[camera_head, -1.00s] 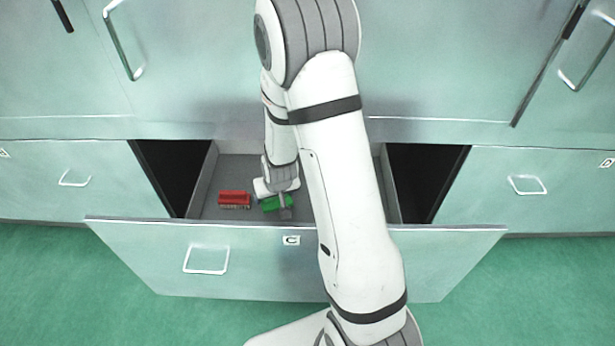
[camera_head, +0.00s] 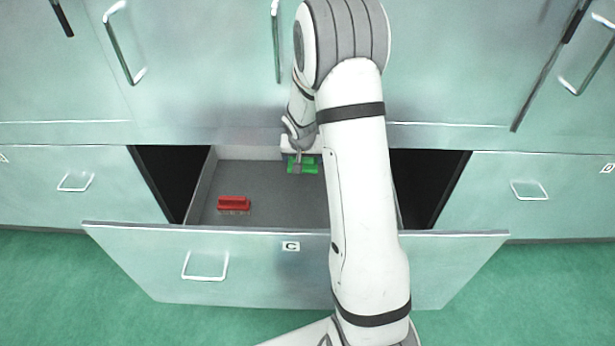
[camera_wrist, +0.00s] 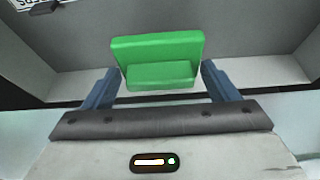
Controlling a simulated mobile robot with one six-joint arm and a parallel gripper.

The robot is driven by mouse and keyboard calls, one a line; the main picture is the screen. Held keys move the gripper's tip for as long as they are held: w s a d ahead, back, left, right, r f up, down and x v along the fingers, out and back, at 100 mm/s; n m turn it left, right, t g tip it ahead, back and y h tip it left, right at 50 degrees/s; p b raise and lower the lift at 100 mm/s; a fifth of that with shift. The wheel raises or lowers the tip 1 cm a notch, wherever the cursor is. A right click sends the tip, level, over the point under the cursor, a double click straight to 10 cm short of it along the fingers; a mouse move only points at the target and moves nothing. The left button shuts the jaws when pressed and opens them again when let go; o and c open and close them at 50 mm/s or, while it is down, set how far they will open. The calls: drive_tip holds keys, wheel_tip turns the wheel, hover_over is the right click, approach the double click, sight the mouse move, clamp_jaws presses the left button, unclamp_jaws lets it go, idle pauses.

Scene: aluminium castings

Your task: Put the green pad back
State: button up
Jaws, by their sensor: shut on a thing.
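The green pad (camera_head: 303,165) is in my gripper (camera_head: 298,163), over the back part of the open drawer C (camera_head: 280,190). In the wrist view the green pad (camera_wrist: 158,62) sits between the two blue-grey fingers of my gripper (camera_wrist: 160,85), which is shut on it. The pad shows a taller upright face and a lower step towards me. I cannot tell whether it touches the drawer floor. My arm hides the right part of the drawer.
The drawer front (camera_head: 170,262) carries a handle and a C label. Closed cupboard doors (camera_head: 190,70) stand above and behind.

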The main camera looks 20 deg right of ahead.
wheel_tip(320, 180, down, 11)
drive_tip(key=b, duration=0.4)
drive_tip(key=shift+r+b, duration=0.2)
drive_tip(key=shift+b, duration=0.1)
drive_tip(key=shift+w+r+p, duration=0.25)
drive_tip(key=shift+r+p, duration=0.15)
drive_tip(key=shift+p, duration=0.15)
drive_tip(key=w+p, duration=0.1)
drive_tip(key=w+d+p, duration=0.1)
drive_tip(key=w+p, duration=0.1)
drive_tip(key=shift+w+d+r, duration=0.1)
drive_tip(key=shift+d, duration=0.15)
drive_tip(key=shift+f+b, duration=0.4)
drive_tip(key=shift+f, duration=0.4)
drive_tip(key=o, duration=1)
drive_tip(key=shift+c, duration=0.2)
